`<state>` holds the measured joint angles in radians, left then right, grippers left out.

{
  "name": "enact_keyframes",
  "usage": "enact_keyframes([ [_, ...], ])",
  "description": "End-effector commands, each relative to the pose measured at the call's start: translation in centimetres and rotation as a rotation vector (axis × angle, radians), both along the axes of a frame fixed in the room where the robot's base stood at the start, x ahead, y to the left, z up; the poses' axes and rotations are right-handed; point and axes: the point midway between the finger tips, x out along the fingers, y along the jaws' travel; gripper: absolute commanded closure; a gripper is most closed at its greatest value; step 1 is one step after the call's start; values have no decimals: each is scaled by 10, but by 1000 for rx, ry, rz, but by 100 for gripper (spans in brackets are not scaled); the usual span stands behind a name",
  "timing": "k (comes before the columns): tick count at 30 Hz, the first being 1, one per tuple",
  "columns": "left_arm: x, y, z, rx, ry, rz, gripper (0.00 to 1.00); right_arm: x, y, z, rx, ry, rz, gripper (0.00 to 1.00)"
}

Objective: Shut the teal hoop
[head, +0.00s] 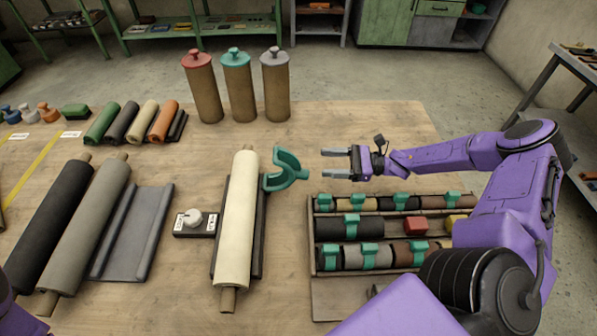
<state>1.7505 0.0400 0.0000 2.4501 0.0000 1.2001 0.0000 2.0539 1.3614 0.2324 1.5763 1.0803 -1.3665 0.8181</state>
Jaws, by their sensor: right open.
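The teal hoop (289,163) stands open beside the right edge of the cream roll (238,215), near the roll's upper half. Its curved arm swings out to the right and away from the roll. The cream roll lies in a dark cradle (258,235). My right gripper (332,163) is open and empty, with its two fingers pointing left toward the hoop. A gap shows between the fingertips and the hoop. My left gripper is out of view.
A tray (312,235) of short rolls with teal clips stands below my right gripper. A control box with a white knob (192,217) sits left of the cradle. Dark and grey rolls (92,225) and an empty cradle (135,230) lie further left. Capped cylinders (237,95) stand behind.

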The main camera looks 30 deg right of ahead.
Motion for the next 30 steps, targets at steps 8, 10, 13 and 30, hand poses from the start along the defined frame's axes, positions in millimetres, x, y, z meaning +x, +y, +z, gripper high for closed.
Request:
enact_keyframes([
  [8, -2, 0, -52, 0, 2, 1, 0, 16, 15, -59, -2, 11, 7, 39],
  [10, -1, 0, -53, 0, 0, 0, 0, 26, 30, -60, -3, 14, 8, 39],
  [13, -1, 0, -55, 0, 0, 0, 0, 37, 46, -60, -3, 15, 4, 39],
  [30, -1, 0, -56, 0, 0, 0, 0, 50, 62, -57, -2, 11, 0, 75],
])
